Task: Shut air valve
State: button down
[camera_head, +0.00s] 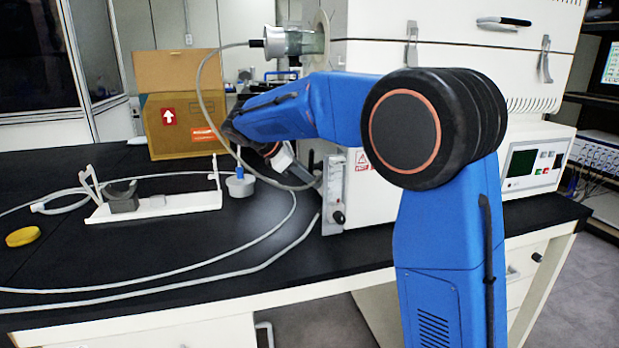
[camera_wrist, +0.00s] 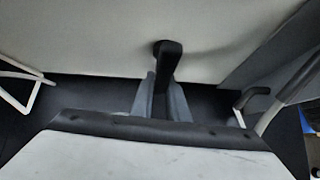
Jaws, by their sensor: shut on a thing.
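A black lever handle (camera_wrist: 168,60), which looks like the air valve, sticks out from a pale wall in the wrist view. My gripper (camera_wrist: 162,92) is shut on this handle, with one grey finger on each side of it. In the head view my arm bends down to the left side of the white freeze dryer (camera_head: 375,190). The fingertips and the held handle cannot be made out there, as my arm and the dryer's edge cover them.
A grey hose loops over the black bench (camera_head: 120,262). A white stand (camera_head: 155,207), a yellow cap (camera_head: 22,237) and a cardboard box (camera_head: 180,125) are on the bench to the left.

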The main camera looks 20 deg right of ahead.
jog(key=shift+s+n+g, duration=0.3)
jog(key=shift+n+g, duration=0.1)
jog(key=shift+g, duration=0.3)
jog(key=c, duration=1.7)
grip_release()
jog(key=v, duration=1.7)
jog(key=shift+w+a+r, duration=0.1)
jog(key=shift+a, duration=0.1)
